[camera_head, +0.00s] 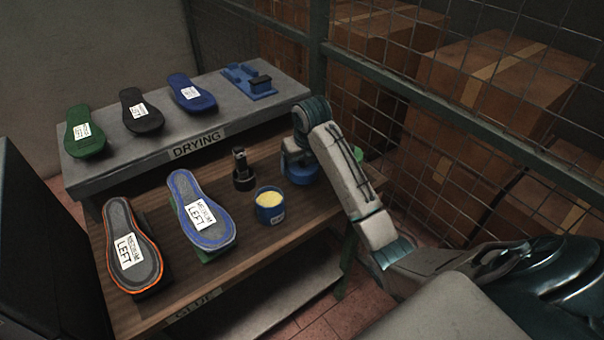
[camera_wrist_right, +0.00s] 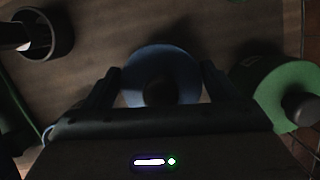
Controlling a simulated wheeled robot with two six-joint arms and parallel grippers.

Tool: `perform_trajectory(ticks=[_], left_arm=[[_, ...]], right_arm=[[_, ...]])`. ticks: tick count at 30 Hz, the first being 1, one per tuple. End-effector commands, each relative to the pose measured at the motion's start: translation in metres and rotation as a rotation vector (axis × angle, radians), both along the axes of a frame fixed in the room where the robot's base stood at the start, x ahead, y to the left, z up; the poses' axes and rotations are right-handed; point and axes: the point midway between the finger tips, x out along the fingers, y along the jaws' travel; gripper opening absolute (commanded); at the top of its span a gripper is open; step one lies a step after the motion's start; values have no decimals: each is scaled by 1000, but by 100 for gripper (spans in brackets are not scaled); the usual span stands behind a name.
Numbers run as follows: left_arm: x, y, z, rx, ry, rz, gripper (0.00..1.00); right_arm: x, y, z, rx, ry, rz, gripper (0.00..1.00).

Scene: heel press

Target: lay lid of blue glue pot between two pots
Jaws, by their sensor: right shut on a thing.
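The blue glue pot (camera_head: 270,214) stands open on the wooden shelf, with pale yellow glue showing inside. My right gripper (camera_head: 299,165) is shut on the round blue lid (camera_head: 302,176), to the right of the blue pot. In the right wrist view the lid (camera_wrist_right: 160,66) sits between the two fingers, with its dark knob toward me. The green-lidded pot (camera_wrist_right: 286,88) is to the right there; in the head view only a bit of green (camera_head: 358,153) shows behind my arm. I cannot tell whether the lid touches the shelf. My left gripper is not in view.
A black holder with a brush (camera_head: 243,175) stands behind the blue pot. Two soles, orange-edged (camera_head: 132,250) and blue (camera_head: 200,212), lie at the left. The raised grey drying shelf (camera_head: 225,120) is behind. A wire mesh fence (camera_head: 430,110) closes off the right.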

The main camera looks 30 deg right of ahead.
Motion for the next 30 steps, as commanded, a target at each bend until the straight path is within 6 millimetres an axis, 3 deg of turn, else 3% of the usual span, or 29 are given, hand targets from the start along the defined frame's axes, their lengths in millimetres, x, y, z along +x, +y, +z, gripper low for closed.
perform_trajectory(ticks=[7, 11, 19, 20, 22, 30], left_arm=[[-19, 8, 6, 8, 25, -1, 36], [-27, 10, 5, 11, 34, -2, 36], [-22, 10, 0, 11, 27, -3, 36], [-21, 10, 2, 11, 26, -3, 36], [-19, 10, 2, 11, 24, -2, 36], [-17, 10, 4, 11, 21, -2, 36]], right_arm=[[-1, 0, -31, 1, 3, -1, 67], [0, 0, -33, 0, 0, 0, 67], [0, 0, -38, 0, 0, 0, 67], [0, 0, -36, 0, 0, 0, 86], [0, 0, -36, 0, 0, 0, 100], [0, 0, -34, 0, 0, 0, 100]])
